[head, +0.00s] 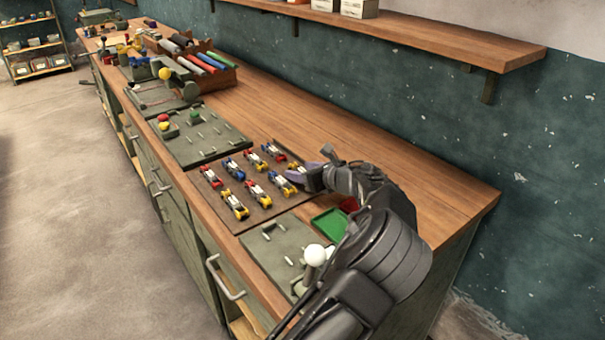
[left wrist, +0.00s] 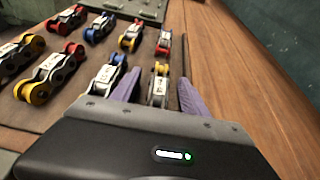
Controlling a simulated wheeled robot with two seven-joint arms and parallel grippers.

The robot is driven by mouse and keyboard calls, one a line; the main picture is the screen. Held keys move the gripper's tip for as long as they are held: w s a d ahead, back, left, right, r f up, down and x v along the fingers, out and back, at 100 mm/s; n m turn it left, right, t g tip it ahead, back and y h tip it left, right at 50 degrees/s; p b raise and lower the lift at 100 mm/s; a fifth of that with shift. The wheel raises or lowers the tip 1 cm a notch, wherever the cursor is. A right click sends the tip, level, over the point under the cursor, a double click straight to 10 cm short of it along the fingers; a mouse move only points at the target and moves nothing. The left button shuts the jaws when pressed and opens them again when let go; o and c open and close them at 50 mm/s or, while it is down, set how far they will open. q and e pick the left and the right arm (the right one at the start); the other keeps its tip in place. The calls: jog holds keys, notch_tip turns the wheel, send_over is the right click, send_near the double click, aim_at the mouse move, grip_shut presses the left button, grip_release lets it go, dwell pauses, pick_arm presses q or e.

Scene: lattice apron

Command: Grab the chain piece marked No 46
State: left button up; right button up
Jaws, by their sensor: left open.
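Several chain pieces with white labelled links and red, blue or yellow ends lie in two rows on a brown board (head: 268,210). My left gripper (head: 309,178) is open over the board's right end in the head view. In the left wrist view, its purple fingers (left wrist: 160,92) stand either side of a yellow-ended chain piece (left wrist: 159,84), which it does not grip. A blue-ended piece (left wrist: 106,76) lies just left of the left finger. The label numbers are too small to read, so I cannot tell which is No 46. My right gripper is not in view.
A green tray (head: 329,224) and a plate with a white knob (head: 315,255) are near my arm. A grey-green panel with pegs (head: 200,139) lies beyond the board. Bare bench wood (head: 400,175) is clear along the wall side.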

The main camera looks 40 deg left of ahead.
pick_arm(q)
jog(key=shift+c, duration=0.4)
grip_shut()
dwell(0.5)
